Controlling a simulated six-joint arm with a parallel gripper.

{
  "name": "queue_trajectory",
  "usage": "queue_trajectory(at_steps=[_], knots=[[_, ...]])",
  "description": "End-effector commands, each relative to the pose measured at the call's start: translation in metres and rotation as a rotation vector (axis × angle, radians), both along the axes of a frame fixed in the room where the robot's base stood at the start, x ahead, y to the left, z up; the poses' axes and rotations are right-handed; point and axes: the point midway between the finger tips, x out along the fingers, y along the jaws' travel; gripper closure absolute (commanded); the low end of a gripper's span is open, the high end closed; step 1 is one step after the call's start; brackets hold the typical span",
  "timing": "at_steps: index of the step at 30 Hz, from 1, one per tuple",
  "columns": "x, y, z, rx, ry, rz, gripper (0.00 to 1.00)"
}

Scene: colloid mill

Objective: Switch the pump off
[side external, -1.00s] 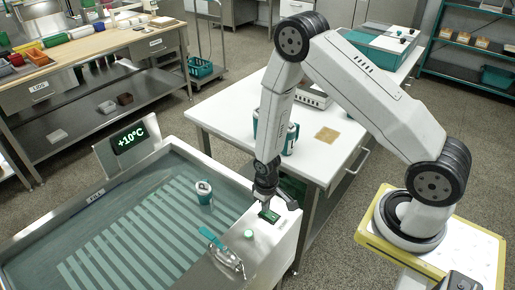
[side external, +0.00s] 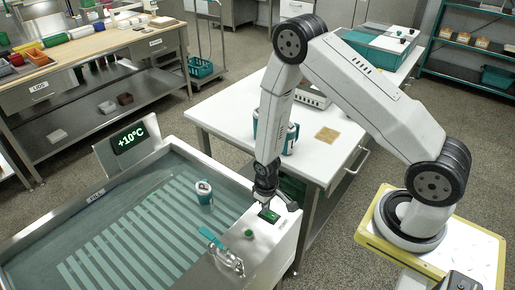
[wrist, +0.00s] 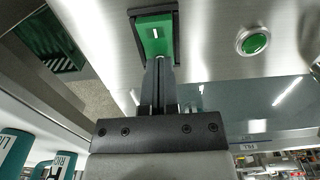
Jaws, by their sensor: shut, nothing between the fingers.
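The green rocker switch (side external: 269,215) sits in a dark frame on the steel ledge at the bath's right end. In the wrist view the switch (wrist: 155,36) shows a white "I" mark. My gripper (wrist: 159,62) is shut and empty, its tips at the near edge of the rocker; they look to be touching it or just above it. In the side view my gripper (side external: 267,204) points down over the switch and partly hides it. A round green lamp (side external: 249,234) beside the switch looks dark; it also shows in the wrist view (wrist: 254,43).
A teal-handled valve (side external: 222,250) stands on the ledge nearer the camera. A canister (side external: 203,192) stands in the bath (side external: 120,225), whose display (side external: 130,138) reads +10°C. A white table (side external: 215,118) with teal-and-white containers (side external: 291,138) lies behind my gripper.

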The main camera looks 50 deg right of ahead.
Motion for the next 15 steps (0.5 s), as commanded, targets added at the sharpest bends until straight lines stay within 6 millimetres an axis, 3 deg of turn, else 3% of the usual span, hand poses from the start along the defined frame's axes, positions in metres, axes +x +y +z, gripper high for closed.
queue_trajectory(at_steps=[15], knots=[[0.000,0.000,0.029,0.000,-0.001,0.000,1.00]])
